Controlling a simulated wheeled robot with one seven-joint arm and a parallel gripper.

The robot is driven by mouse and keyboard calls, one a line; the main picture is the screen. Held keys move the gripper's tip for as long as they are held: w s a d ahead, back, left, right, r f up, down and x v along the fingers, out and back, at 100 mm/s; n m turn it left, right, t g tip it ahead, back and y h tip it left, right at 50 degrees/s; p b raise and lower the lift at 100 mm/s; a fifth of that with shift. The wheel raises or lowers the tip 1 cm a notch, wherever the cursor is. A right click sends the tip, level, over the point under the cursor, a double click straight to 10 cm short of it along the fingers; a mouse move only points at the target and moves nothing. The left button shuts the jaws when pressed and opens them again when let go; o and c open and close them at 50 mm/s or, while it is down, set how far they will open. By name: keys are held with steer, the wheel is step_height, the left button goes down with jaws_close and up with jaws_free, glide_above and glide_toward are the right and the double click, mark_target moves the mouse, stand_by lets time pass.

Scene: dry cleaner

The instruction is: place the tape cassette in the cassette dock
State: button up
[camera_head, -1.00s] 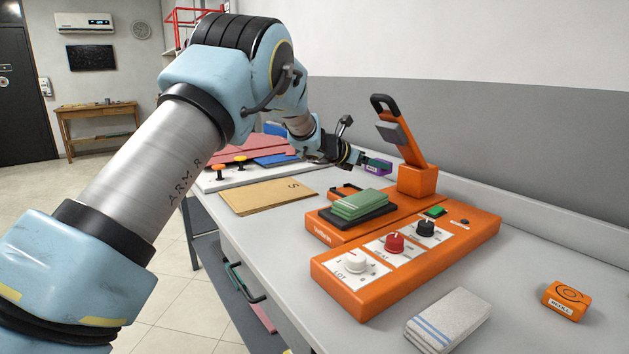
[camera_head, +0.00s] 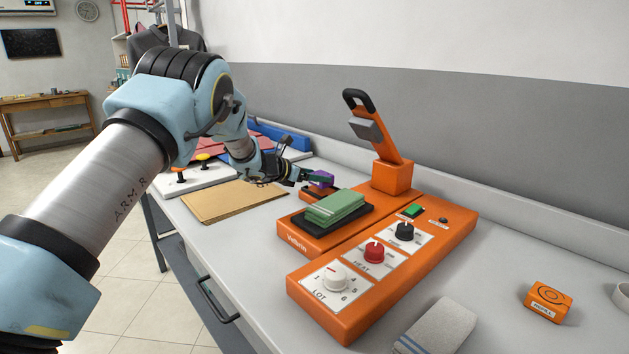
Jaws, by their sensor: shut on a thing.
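The cassette is small in view and partly covered by the dark green-tipped fingers. The cassette dock (camera_head: 316,194) seems to be the low orange and dark part at the machine's back left, just under the cassette. I cannot tell whether the cassette touches it or is seated in it.
A green pad (camera_head: 336,207) lies on the machine's black plate, beside the raised orange press lever (camera_head: 375,135). Knobs are on the front panel. An orange refill box (camera_head: 548,300) and a folded grey cloth (camera_head: 437,328) lie at right. A brown envelope (camera_head: 232,199) lies at left.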

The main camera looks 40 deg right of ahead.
steer(key=shift+f, duration=1.05)
steer(key=shift+f, duration=0.15)
steer(key=o, duration=1.2)
steer(key=shift+r, duration=0.25)
steer(key=shift+a, duration=0.3)
steer(key=b+v, duration=0.3)
steer(key=v, duration=0.8)
steer(key=shift+a+r, duration=0.15)
